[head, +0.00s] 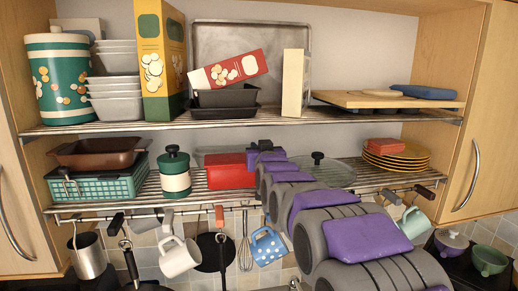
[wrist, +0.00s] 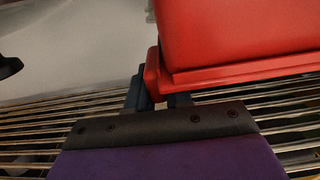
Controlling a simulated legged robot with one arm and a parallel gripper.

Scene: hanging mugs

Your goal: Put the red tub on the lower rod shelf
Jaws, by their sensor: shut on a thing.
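The red tub (head: 229,172) is at the lower rod shelf (head: 330,165), between a green-and-white canister and a glass lid. In the wrist view the red tub (wrist: 235,35) fills the upper right, with its rim or handle end at the jaws. My gripper (head: 255,153) reaches in from the lower right and is shut on the tub's right end. In the wrist view my gripper (wrist: 158,90) shows dark fingers on either side of that end. The rods run just beneath the tub; I cannot tell whether its base touches them.
The green-and-white canister (head: 175,172) stands close left of the tub. The glass lid (head: 322,170) and orange plates (head: 396,155) are to the right. The upper shelf (head: 350,115) holds boxes and pans. Mugs and utensils, including a blue dotted mug (head: 268,246), hang below.

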